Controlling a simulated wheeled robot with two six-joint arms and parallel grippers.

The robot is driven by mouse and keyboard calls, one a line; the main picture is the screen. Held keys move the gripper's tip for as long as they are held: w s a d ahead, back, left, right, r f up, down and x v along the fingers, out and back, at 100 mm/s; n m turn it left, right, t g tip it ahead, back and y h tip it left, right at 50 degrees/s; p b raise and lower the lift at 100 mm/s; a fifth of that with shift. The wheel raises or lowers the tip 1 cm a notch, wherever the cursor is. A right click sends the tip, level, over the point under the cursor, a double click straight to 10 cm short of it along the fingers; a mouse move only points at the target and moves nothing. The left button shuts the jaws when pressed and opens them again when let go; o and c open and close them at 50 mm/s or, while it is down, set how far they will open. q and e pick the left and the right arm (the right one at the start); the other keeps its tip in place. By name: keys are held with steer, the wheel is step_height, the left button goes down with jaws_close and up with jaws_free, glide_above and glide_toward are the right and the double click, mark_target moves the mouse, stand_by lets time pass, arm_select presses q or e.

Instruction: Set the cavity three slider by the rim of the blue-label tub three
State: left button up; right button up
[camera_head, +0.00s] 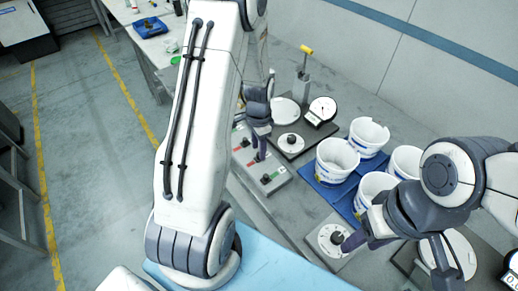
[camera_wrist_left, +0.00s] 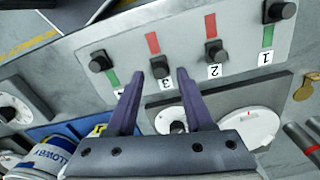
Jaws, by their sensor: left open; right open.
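The grey slider panel (camera_wrist_left: 120,45) carries several black knobs in the left wrist view, and it shows in the head view (camera_head: 278,184). The cavity three slider (camera_wrist_left: 160,66) is at the end of its track by the number 3, with a red strip showing beyond it. My left gripper (camera_wrist_left: 160,78) is open, its fingertips on either side of that knob; I cannot tell whether they touch it. Several white tubs (camera_head: 337,161) stand on a blue mat; I cannot tell which is tub three. A tub with blue lettering (camera_wrist_left: 52,158) shows in the left wrist view. My right gripper (camera_head: 398,250) is open near the front tubs.
Slider two (camera_wrist_left: 215,50) is at its number end with red showing; slider one (camera_wrist_left: 283,10) is at the opposite end with green showing. A white dial gauge (camera_head: 323,109) stands behind the panel. A round black-knobbed dial (camera_head: 331,239) is beside my right gripper.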

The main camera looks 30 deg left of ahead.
arm_select(q)
steer(key=shift+f, duration=0.9)
jaws_close()
stand_by(0.8)
